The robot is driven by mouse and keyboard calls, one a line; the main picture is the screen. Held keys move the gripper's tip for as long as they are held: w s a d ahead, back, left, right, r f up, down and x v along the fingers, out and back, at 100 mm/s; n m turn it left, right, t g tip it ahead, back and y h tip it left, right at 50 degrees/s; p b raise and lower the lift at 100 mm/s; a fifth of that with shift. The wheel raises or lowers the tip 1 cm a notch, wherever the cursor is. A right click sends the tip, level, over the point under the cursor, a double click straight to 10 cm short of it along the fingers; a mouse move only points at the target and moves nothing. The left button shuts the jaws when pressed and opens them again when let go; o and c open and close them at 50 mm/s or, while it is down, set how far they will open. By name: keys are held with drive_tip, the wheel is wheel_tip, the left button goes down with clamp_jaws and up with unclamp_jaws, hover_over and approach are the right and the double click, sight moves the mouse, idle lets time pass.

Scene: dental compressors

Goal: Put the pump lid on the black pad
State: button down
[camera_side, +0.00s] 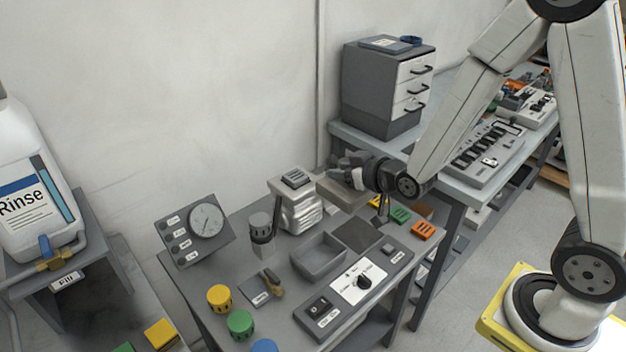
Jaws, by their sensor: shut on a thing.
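My gripper (347,172) points left above the back of the grey workbench. It is shut on the pump lid (342,193), a flat grey-brown piece just below and in front of the fingers. The fingers partly hide the lid's far edge. The lid is close to the right of the pale ribbed pump (300,213); I cannot tell whether they touch. The black pad (357,235) lies flat and bare on the bench, below the lid in the picture.
An empty grey tray (318,257) sits left of the pad. A control panel with a black knob (364,282) is in front. Green (400,214) and orange (424,230) blocks lie right. A dark cylinder (260,227) and gauge (206,221) stand left.

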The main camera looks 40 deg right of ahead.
drive_tip(key=shift+d+f+n+y, duration=0.25)
drive_tip(key=shift+d+n+y, duration=0.1)
drive_tip(key=shift+d, duration=0.2)
drive_tip(key=shift+d+f+n+y, duration=0.25)
drive_tip(key=shift+d+y, duration=0.1)
drive_tip(key=shift+d, duration=0.15)
drive_tip(key=shift+s+d+f+n+g+y, duration=0.3)
drive_tip(key=shift+d+f+n+y, duration=0.3)
drive_tip(key=shift+d+y, duration=0.15)
drive_tip(key=shift+s+d+f+n+y, duration=0.35)
drive_tip(key=shift+s+d+n+y, duration=0.1)
drive_tip(key=shift+n+y, duration=0.1)
drive_tip(key=s+d+f+n+g+y, duration=0.1)
drive_tip(key=s+d+f+n+y, duration=0.1)
drive_tip(key=s, duration=0.3)
drive_tip(key=s+d+f+n+g+y, duration=0.1)
drive_tip(key=s+f+n+g+y, duration=0.1)
drive_tip(key=s, duration=0.3)
drive_tip(key=shift+s+d+f+n+y, duration=0.25)
drive_tip(key=shift+d+n+y, duration=0.15)
drive_tip(key=shift+n+y, duration=0.3)
drive_tip(key=w+d+f, duration=0.2)
drive_tip(key=w+f, duration=0.7)
drive_tip(key=w, duration=0.4)
drive_tip(key=shift+w+d, duration=0.15)
drive_tip(key=shift+d, duration=0.2)
